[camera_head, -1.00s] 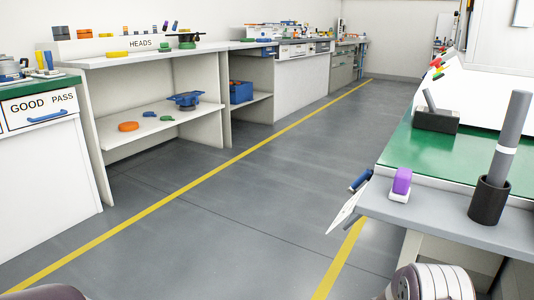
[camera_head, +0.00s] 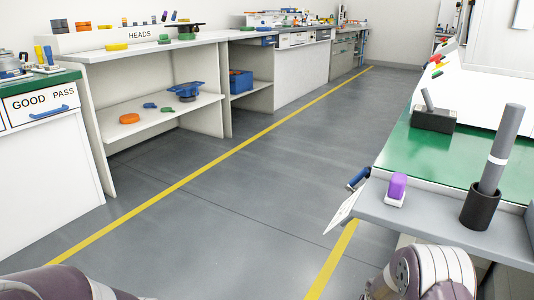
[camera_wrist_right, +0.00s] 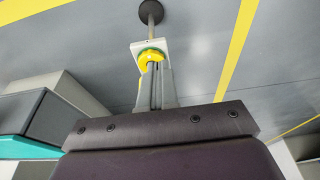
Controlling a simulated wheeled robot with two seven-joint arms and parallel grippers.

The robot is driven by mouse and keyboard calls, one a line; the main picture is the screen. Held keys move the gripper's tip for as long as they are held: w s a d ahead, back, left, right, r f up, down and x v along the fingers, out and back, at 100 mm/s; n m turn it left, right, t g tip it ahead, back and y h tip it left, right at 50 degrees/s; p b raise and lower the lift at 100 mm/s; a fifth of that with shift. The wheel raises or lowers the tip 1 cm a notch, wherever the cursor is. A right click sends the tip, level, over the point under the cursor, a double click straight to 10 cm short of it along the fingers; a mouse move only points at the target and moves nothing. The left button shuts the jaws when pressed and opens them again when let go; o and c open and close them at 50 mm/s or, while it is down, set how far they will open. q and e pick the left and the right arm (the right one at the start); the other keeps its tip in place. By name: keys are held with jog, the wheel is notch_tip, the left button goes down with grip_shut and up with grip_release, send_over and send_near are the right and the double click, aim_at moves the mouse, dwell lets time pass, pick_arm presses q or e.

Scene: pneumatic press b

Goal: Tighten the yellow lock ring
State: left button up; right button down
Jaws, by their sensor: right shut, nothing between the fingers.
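In the right wrist view, a yellow ring (camera_wrist_right: 152,57) with a thin green edge sits against a small white plate (camera_wrist_right: 138,47), just beyond the fingertips. I cannot be sure that it is the lock ring. My right gripper (camera_wrist_right: 153,70) is shut and empty, its fingertips close in front of the ring and overlapping it in the picture. I cannot tell whether they touch it. A dark round knob (camera_wrist_right: 150,12) on a rod stands beyond the plate. My left gripper is out of view.
A grey bench (camera_head: 440,212) on the right holds a purple-and-white block (camera_head: 397,188) and a black cup (camera_head: 481,207) with a grey rod. Shelves (camera_head: 150,120) marked HEADS stand on the left. The grey floor (camera_head: 240,215) between is clear.

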jog(key=s+d+r+m+p, duration=0.1)
jog(key=s+d+m+p, duration=0.1)
jog(key=d+p, duration=0.15)
notch_tip(320, 180, down, 7)
jog(key=n+y+b, duration=0.1)
jog(key=n+b, duration=0.5)
jog(key=n, duration=0.2)
jog(key=shift+w+d+f, duration=0.15)
jog(key=shift+w+d, duration=0.1)
jog(key=shift+w, duration=0.05)
jog(key=shift+w, duration=0.1)
jog(key=shift+t+b, duration=0.3)
jog(key=shift+b, duration=0.1)
dwell(0.7)
